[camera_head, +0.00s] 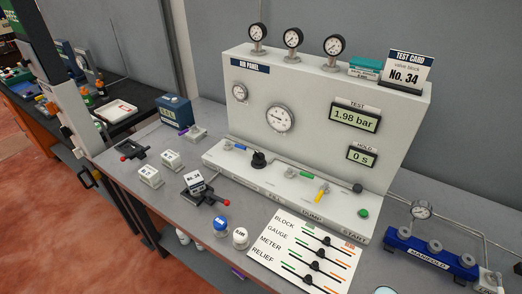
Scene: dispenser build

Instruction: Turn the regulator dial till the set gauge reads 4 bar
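The grey air panel (317,82) stands on the bench, with a sloping ledge along its front. A black round knob, likely the regulator dial (258,160), sits on the left part of this ledge. Above it on the panel face are a larger gauge (280,118) and a smaller gauge (239,91). I cannot tell which is the set gauge, and their readings are too small to make out. The TEST display (355,116) shows 1.98 bar and the HOLD display (361,156) shows 0 s. My gripper is not in view; nothing visible touches the knob.
A yellow-handled valve (322,191) and a green button (363,213) share the ledge. Before it stand a clamp with a block (197,184), blue (221,225) and white (240,237) round pots and a slider card (303,257). A blue manifold (431,252) is at right.

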